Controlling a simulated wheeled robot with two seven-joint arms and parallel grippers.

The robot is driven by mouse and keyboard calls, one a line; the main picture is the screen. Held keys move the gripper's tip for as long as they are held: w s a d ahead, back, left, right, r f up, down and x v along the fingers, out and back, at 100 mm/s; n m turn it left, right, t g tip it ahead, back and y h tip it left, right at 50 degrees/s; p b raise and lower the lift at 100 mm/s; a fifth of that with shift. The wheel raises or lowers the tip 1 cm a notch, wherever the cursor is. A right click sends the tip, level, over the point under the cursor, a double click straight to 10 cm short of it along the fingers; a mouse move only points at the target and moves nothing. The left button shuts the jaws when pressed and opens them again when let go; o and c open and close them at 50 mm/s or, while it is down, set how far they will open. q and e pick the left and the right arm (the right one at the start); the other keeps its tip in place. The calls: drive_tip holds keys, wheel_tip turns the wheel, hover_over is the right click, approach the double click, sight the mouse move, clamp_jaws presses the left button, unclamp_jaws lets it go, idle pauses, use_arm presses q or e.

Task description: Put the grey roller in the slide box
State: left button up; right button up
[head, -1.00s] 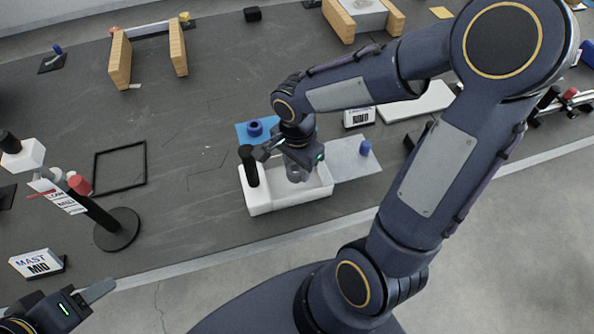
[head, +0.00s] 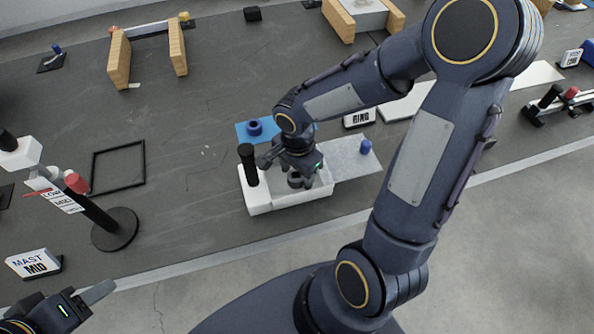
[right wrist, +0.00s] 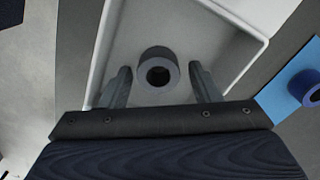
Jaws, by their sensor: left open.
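The grey roller (right wrist: 158,73), a short hollow cylinder, is inside the open white box, which I take as the slide box (right wrist: 227,66). In the head view the roller (head: 295,181) is partly hidden by my right gripper (head: 302,182), which is over the box (head: 262,208). In the right wrist view the fingers of my right gripper (right wrist: 160,86) are spread on either side of the roller, with gaps to it. Whether the roller touches the box floor is unclear. My left gripper (head: 95,298) is open and empty at the lower left, away from the box.
A black upright handle (head: 248,165) stands at the box's left end. A blue ring part (head: 254,128) sits on a blue mat behind the box. A small blue cylinder (head: 365,146) stands on a grey plate to the right. A black-based stand (head: 115,230) is at the left.

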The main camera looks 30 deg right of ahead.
sight(297, 174)
drive_tip(key=shift+r, duration=0.2)
drive_tip(key=shift+r+p, duration=0.3)
wheel_tip(297, 174, up, 11)
drive_tip(key=p, duration=0.1)
drive_tip(key=s+a+r+n+t+y, duration=0.1)
drive_tip(key=s+r+n+t+y, duration=0.1)
drive_tip(key=s+n, duration=0.4)
drive_tip(key=s+a+r+n+t+y, duration=0.1)
drive_tip(key=s+r+n+t, duration=0.1)
drive_tip(key=s+n, duration=0.3)
drive_tip(key=shift+s+n+t+y, duration=0.4)
drive_tip(key=shift+n+t, duration=0.4)
drive_tip(key=shift+n, duration=0.3)
